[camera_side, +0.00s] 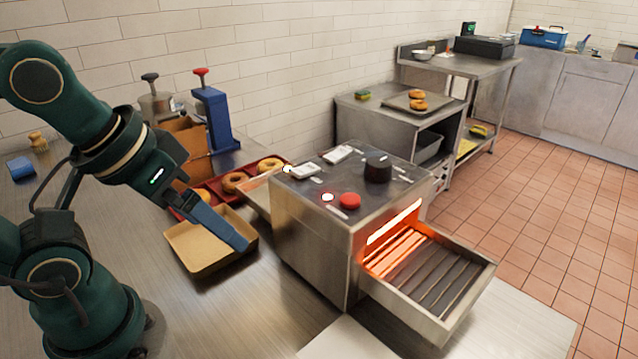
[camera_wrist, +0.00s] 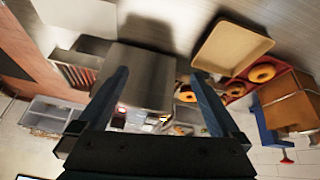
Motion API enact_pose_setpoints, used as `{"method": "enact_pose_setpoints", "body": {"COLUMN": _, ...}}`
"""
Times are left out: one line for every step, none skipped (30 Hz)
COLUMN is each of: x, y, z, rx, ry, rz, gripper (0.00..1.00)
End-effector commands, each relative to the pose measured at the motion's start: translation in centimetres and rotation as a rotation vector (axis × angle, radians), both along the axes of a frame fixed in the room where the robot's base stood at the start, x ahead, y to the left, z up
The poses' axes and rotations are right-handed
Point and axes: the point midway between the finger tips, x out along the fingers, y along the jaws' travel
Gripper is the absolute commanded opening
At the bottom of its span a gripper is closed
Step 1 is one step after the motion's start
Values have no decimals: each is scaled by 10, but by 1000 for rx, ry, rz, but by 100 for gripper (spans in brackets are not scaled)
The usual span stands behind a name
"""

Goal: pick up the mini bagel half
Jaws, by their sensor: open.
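My gripper (camera_side: 243,245) is open and empty, with its blue fingers pointing down and right over the tan tray in the side view. In the wrist view its two fingers (camera_wrist: 161,72) are spread wide, with the steel toaster behind the gap. Ring-shaped bagels (camera_side: 235,181) sit in a red tray (camera_side: 213,187) behind the tan tray (camera_side: 206,272); the gripper is apart from them. The bagels also show in the wrist view (camera_wrist: 263,73), at the right. My arm partly hides the red tray's left end. I cannot tell which piece is the mini bagel half.
The conveyor toaster (camera_side: 310,240) stands right of the gripper, its opening glowing orange above a slatted tray (camera_side: 440,280). A blue press (camera_side: 213,118) and a cardboard box (camera_side: 190,140) stand behind the red tray. More bagels (camera_side: 416,100) lie on a back counter.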

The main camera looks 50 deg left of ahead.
Motion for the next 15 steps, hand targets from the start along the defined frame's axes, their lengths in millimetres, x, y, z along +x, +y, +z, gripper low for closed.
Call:
{"method": "enact_pose_setpoints", "body": {"x": -1, "y": -1, "z": -6, "rx": 24, "ry": 7, "rz": -54, "gripper": 100}}
{"method": "enact_pose_setpoints", "body": {"x": -1, "y": -1, "z": -7, "rx": 38, "ry": 7, "rz": -82, "gripper": 100}}
{"method": "enact_pose_setpoints", "body": {"x": 1, "y": -1, "z": -7, "rx": 53, "ry": -1, "rz": -112, "gripper": 96}}
{"method": "enact_pose_setpoints", "body": {"x": 2, "y": -1, "z": -6, "rx": 62, "ry": -7, "rz": -129, "gripper": 93}}
{"method": "enact_pose_setpoints", "body": {"x": 3, "y": -1, "z": -5, "rx": 70, "ry": -11, "rz": -143, "gripper": 93}}
{"method": "enact_pose_setpoints", "body": {"x": 3, "y": -1, "z": -5, "rx": 76, "ry": -13, "rz": -153, "gripper": 93}}
{"method": "enact_pose_setpoints", "body": {"x": 3, "y": -1, "z": -5, "rx": 79, "ry": -12, "rz": -160, "gripper": 93}}
{"method": "enact_pose_setpoints", "body": {"x": 3, "y": -1, "z": -5, "rx": 80, "ry": -12, "rz": -162, "gripper": 93}}
{"method": "enact_pose_setpoints", "body": {"x": 3, "y": -1, "z": -5, "rx": 81, "ry": -12, "rz": -163, "gripper": 93}}
{"method": "enact_pose_setpoints", "body": {"x": 3, "y": -1, "z": -5, "rx": 81, "ry": -12, "rz": -163, "gripper": 93}}
{"method": "enact_pose_setpoints", "body": {"x": 3, "y": -1, "z": -5, "rx": 81, "ry": -12, "rz": -162, "gripper": 93}}
{"method": "enact_pose_setpoints", "body": {"x": 3, "y": -1, "z": -5, "rx": 81, "ry": -12, "rz": -162, "gripper": 93}}
{"method": "enact_pose_setpoints", "body": {"x": 3, "y": -1, "z": -5, "rx": 81, "ry": -12, "rz": -161, "gripper": 93}}
{"method": "enact_pose_setpoints", "body": {"x": 3, "y": -1, "z": -5, "rx": 81, "ry": -11, "rz": -161, "gripper": 93}}
{"method": "enact_pose_setpoints", "body": {"x": 3, "y": -1, "z": -5, "rx": 81, "ry": -11, "rz": -161, "gripper": 93}}
